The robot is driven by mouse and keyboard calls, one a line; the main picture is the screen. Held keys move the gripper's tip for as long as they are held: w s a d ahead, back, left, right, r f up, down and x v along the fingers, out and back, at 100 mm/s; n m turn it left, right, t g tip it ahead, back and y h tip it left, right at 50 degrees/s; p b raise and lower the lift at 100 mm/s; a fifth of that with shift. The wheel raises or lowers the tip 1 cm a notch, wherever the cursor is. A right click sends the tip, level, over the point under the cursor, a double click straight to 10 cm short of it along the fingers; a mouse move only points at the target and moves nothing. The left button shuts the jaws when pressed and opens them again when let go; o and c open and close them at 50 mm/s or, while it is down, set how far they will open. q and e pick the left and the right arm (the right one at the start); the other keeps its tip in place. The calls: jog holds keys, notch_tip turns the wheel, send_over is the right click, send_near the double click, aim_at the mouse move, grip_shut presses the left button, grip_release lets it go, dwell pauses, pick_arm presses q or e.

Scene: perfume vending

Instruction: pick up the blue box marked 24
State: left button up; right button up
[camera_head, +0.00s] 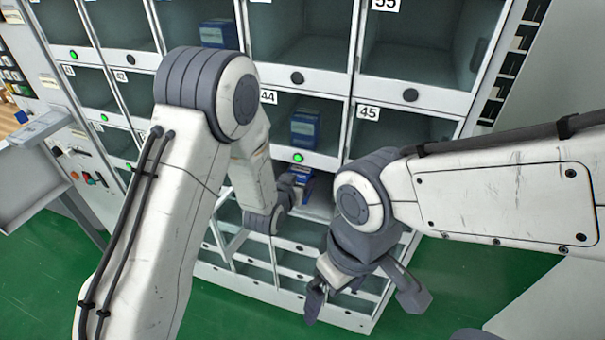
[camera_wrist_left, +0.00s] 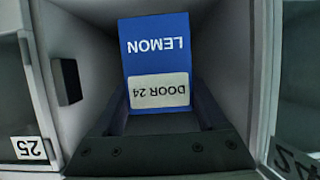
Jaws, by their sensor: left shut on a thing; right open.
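The blue box (camera_wrist_left: 155,50) shows upside-down "LEMON" lettering and a pale label reading "DOOR 24" in the left wrist view. My left gripper (camera_wrist_left: 160,112) is shut on it, with one dark finger on each side. Pale compartment walls surround the box there. In the head view, the blue box (camera_head: 301,179) is small and partly hidden by my left gripper (camera_head: 290,190), at a compartment below the one marked 44. My right gripper (camera_head: 363,298) is open and empty, lower and to the right, in front of the lower compartments.
Another blue box (camera_head: 304,128) stands in the compartment above, and one more (camera_head: 218,33) sits higher up. The white locker (camera_head: 325,82) has several open compartments and lit green buttons. A tray-like ledge (camera_head: 35,130) juts out at the left. Green floor (camera_head: 440,285) is free at right.

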pick_arm(q)
jog(key=s+a+p, duration=0.2)
jog(key=s+p, duration=0.3)
jog(key=s, duration=0.2)
jog(key=s+a+p, duration=0.2)
jog(key=s+p, duration=0.4)
jog(key=shift+s+a+p, duration=0.25)
jog(key=shift+s+p, duration=0.05)
jog(key=shift+s, duration=0.1)
pick_arm(e)
notch_tip(320, 180, up, 11)
